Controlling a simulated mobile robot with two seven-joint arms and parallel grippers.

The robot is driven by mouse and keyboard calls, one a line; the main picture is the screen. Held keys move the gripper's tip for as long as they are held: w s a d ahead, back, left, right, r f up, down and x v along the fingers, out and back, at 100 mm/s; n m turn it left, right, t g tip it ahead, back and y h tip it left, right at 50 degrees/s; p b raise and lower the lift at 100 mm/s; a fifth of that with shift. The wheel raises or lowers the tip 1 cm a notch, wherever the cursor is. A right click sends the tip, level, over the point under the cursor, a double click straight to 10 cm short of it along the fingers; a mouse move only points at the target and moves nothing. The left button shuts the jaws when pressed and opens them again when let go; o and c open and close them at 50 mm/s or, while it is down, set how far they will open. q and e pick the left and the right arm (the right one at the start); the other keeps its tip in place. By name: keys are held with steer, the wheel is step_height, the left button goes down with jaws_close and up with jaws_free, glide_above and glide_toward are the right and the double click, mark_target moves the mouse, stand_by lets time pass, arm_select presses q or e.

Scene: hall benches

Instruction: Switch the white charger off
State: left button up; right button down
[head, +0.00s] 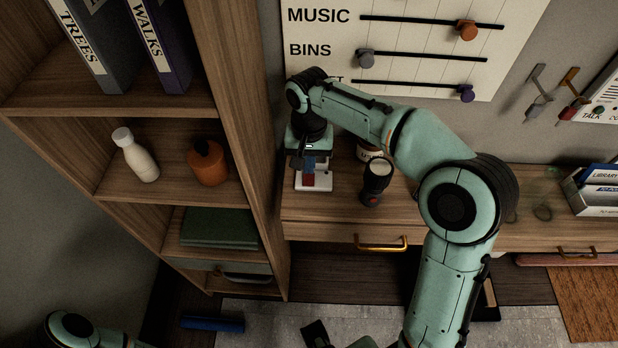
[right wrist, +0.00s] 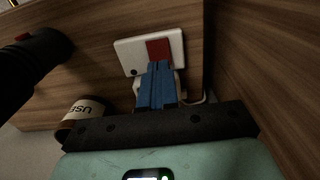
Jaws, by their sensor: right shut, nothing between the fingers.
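The white charger (head: 318,186) lies on the wooden bench top beside the shelf unit; it also shows in the right wrist view (right wrist: 130,53). It has a red patch (right wrist: 158,48), apparently its switch, at one end, and a small dark dot at a corner. My right gripper (head: 309,165) is over the charger, pointing down. Its blue fingers (right wrist: 157,82) are shut and empty, with tips at the edge of the red patch. I cannot tell whether they touch it. The fingers hide part of the charger.
A black torch (head: 376,182) stands close right of the charger, with a labelled tin (right wrist: 86,113) behind. The shelf side (head: 238,110) rises close on the left. A slider board (head: 400,50) hangs behind. A drawer handle (head: 381,243) juts from the bench front.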

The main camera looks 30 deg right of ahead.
mark_target(309, 177)
arm_select(q)
steer(key=shift+s+f+b, duration=0.25)
steer(key=shift+f+b, duration=0.5)
steer(key=shift+b, duration=0.05)
arm_select(e)
steer(key=shift+f, duration=1.25)
step_height(309, 177, up, 4)
steer(key=p, duration=0.3)
steer(key=shift+r+p, duration=1.35)
steer(key=shift+r, duration=0.25)
arm_select(q)
step_height(309, 177, up, 6)
steer(key=w, duration=0.2)
steer(key=shift+w, duration=0.25)
arm_select(e)
steer(key=shift+f, duration=0.1)
arm_select(q)
steer(key=shift+s, duration=0.15)
